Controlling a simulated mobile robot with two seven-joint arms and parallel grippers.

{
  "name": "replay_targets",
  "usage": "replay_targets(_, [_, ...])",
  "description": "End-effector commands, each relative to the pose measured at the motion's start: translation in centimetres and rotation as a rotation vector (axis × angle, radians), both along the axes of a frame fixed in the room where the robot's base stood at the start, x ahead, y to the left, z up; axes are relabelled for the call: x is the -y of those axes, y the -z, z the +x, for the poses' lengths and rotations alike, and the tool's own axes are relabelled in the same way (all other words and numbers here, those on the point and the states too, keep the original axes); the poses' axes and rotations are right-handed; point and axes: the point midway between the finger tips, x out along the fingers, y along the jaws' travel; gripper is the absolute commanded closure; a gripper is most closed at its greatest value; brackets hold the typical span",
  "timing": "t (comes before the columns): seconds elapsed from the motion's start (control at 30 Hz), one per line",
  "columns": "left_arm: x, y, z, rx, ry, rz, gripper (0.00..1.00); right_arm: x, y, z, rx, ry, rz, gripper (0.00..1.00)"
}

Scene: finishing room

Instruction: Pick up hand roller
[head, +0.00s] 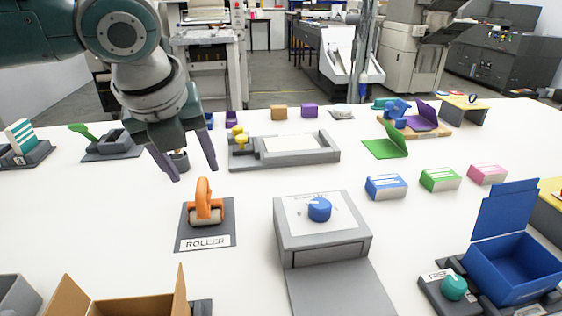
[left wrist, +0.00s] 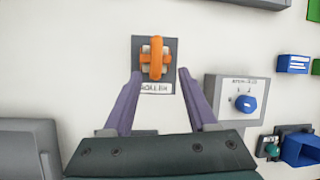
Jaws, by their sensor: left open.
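The hand roller (head: 204,204) has an orange handle and a pale roller. It stands on a dark grey mat (head: 224,228) labelled "ROLLER" at the left front of the white table. My left gripper (head: 195,172) is open and empty, with purple fingers pointing down, above the hand roller and apart from it. In the left wrist view, the hand roller (left wrist: 156,56) lies ahead, just beyond the fingertips of my left gripper (left wrist: 163,80). My right gripper is in neither view.
A grey device with a blue knob (head: 319,209) stands right of the mat. An open cardboard box (head: 130,306) is at the front left. A grey tray (head: 300,158) lies behind. Blue, green and pink boxes and an open blue bin (head: 512,268) are at the right.

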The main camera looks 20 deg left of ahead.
Motion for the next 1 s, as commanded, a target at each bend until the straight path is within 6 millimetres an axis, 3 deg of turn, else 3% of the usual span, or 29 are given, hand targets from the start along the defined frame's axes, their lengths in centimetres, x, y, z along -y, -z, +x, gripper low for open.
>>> replay_targets(0.5, [-1.4,5.5,2.4,0.000,-0.002,-0.001,0.42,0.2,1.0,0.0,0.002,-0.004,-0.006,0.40])
replay_targets(0.8, [-1.5,5.9,2.6,0.002,0.000,0.001,0.42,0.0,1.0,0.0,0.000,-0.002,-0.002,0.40])
replay_targets(1.0, [-1.5,5.9,2.6,0.001,0.000,0.001,0.62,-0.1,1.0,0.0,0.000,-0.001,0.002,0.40])
